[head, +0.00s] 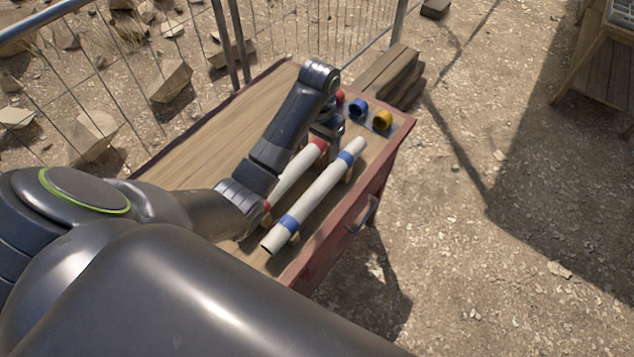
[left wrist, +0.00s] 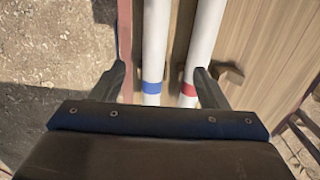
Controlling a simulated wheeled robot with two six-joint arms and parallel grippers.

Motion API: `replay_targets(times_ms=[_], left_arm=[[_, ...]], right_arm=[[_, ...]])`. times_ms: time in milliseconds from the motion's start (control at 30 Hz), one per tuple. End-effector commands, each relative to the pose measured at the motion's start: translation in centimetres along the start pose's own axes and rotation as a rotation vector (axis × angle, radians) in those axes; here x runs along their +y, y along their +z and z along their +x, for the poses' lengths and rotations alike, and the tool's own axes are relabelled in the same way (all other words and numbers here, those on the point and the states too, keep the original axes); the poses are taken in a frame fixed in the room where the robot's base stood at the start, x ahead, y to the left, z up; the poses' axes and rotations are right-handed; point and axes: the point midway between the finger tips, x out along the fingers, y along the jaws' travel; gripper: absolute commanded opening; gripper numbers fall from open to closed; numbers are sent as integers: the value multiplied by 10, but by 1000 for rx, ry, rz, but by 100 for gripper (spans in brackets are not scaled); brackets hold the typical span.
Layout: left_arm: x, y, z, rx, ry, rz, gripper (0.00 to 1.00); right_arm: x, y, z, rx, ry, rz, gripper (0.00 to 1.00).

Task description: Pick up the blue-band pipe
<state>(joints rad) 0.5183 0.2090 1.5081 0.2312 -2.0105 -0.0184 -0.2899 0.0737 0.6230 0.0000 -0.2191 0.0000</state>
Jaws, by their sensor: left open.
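The blue-band pipe (head: 318,192) is a white tube with a blue band near each end, lying on wooden rests along the front side of the table. It also shows in the left wrist view (left wrist: 155,45). The red-band pipe (head: 292,180) lies parallel behind it, partly hidden by my left arm; it also shows in the left wrist view (left wrist: 201,40). My left gripper (left wrist: 160,85) is open and empty over the pipes. Its fingers spread on either side of the blue band, the right one overlapping the red-band pipe in view. My right gripper is not in view.
The wooden table (head: 200,150) has a red edge and a drawer handle (head: 362,215). Beyond the pipes stand a blue ring (head: 357,107), a yellow ring (head: 382,120) and a partly hidden red one. A metal fence runs behind, with stacked timbers (head: 385,75) beyond the table.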

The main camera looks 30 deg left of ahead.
Motion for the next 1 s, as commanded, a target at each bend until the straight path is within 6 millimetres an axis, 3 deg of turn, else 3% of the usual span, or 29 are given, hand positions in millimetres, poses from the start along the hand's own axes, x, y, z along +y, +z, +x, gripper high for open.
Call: replay_targets(times_ms=[33, 200, 333, 600, 1000], left_arm=[[0, 0, 12, -1, 1, 0, 68], [0, 0, 32, 0, 0, 0, 68], [0, 0, 46, 0, 0, 0, 68], [1, 1, 94, -4, 1, -1, 68], [4, 1, 125, -4, 1, 0, 68]], right_arm=[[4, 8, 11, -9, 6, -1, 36], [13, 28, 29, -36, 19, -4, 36], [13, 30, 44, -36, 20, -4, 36], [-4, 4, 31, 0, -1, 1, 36], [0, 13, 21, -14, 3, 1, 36]])
